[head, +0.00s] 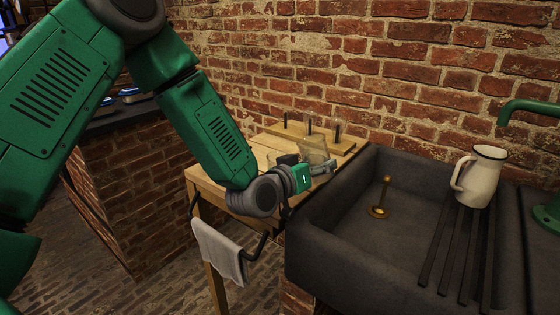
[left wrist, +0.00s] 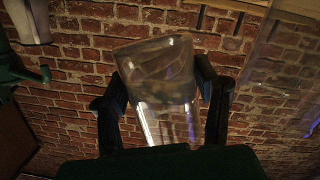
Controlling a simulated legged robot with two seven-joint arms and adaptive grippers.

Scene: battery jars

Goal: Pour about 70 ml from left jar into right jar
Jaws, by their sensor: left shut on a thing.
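My left gripper (head: 324,167) is shut on a clear glass jar (head: 314,150) over the wooden table (head: 200,178). The jar looks tilted. In the left wrist view the clear jar (left wrist: 165,75) sits between the two fingers of the gripper (left wrist: 160,82). I cannot tell its liquid level, or whether it is the left or right jar. A large clear pane-like shape (left wrist: 285,70) shows at the right of that view; it may be another jar. In the head view my gripper and wrist hide part of the tabletop. My right gripper is not in view.
A wooden board with dark upright pegs (head: 310,127) is at the table's back. Right of the table is a dark stone sink (head: 350,205) with a brass fitting (head: 379,210), a cream jug (head: 481,178) and a green tap (head: 530,105). A towel (head: 219,250) hangs in front.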

